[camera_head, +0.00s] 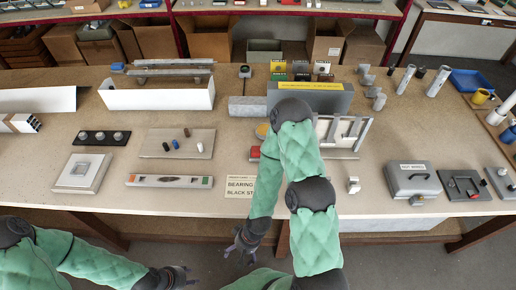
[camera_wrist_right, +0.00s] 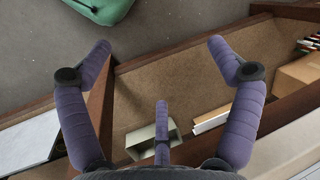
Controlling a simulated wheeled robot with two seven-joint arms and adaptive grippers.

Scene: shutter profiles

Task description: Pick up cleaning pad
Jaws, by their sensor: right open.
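I cannot pick out the cleaning pad with certainty in these frames. A red block (camera_head: 254,154) and a yellow round item (camera_head: 262,130) lie mid-table, partly hidden behind my right arm. My right gripper (camera_head: 241,252) hangs in front of the table's front edge, below the bearing label card. In the right wrist view its fingers (camera_wrist_right: 160,55) are spread wide with nothing between them, over the floor and a low shelf. My left gripper (camera_head: 178,276) is low at the bottom left, off the table; its fingers are too small to judge.
The table (camera_head: 110,207) is crowded. A white square block (camera_head: 82,172), a level-like bar (camera_head: 169,181), a label card (camera_head: 240,187), a small white item (camera_head: 353,185) and a grey case (camera_head: 413,180) stand near its front. The under-table shelf (camera_wrist_right: 135,95) holds a grey-green bin (camera_wrist_right: 140,142).

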